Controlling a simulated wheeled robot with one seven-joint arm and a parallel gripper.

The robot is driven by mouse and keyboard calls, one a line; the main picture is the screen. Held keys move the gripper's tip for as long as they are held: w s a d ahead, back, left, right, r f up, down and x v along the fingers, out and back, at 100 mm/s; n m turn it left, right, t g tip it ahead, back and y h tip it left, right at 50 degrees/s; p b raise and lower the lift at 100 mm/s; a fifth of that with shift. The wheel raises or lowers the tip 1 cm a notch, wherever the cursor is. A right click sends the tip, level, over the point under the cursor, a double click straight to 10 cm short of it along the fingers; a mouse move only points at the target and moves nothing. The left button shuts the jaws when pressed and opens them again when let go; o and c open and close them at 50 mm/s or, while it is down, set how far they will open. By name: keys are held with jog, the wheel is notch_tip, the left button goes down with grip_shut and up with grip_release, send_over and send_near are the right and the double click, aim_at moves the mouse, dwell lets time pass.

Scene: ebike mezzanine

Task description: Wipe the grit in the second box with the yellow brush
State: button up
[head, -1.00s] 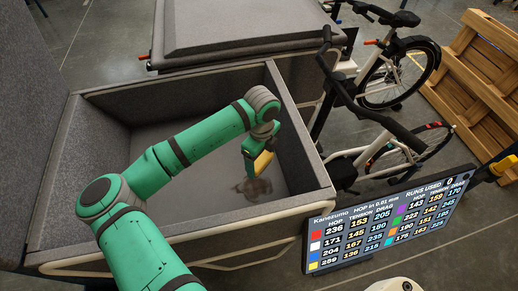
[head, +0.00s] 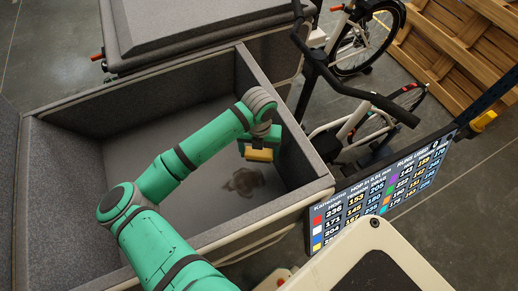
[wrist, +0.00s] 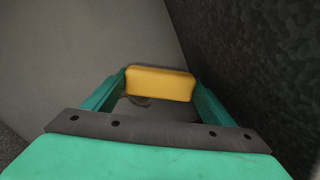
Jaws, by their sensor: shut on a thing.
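My gripper (head: 259,146) reaches into the grey cargo box (head: 120,105) and is shut on the yellow brush (head: 259,155). In the wrist view the yellow brush (wrist: 160,83) spans between the two green fingers. The grit (head: 245,181) is a dark brown patch on the box floor, just below and left of the brush in the head view. The brush appears to be above the floor, apart from the grit. In the wrist view part of the grit (wrist: 138,101) shows just under the brush; the rest is hidden.
The box's right wall (head: 277,115) stands close to my gripper. A lidded box (head: 190,30) is behind. A screen of numbers (head: 375,200) stands at the right, with bikes (head: 345,110) and a wooden pallet (head: 465,50) beyond. The box floor to the left is bare.

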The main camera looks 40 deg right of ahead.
jog(key=shift+a+f, duration=0.25)
jog(key=shift+f, duration=0.75)
jog(key=shift+s+d+f, duration=0.1)
jog(key=shift+d+f, duration=0.05)
jog(key=shift+f, duration=1.65)
jog(key=shift+f, duration=0.15)
jog(key=shift+f, duration=0.2)
jog(key=shift+f, duration=0.65)
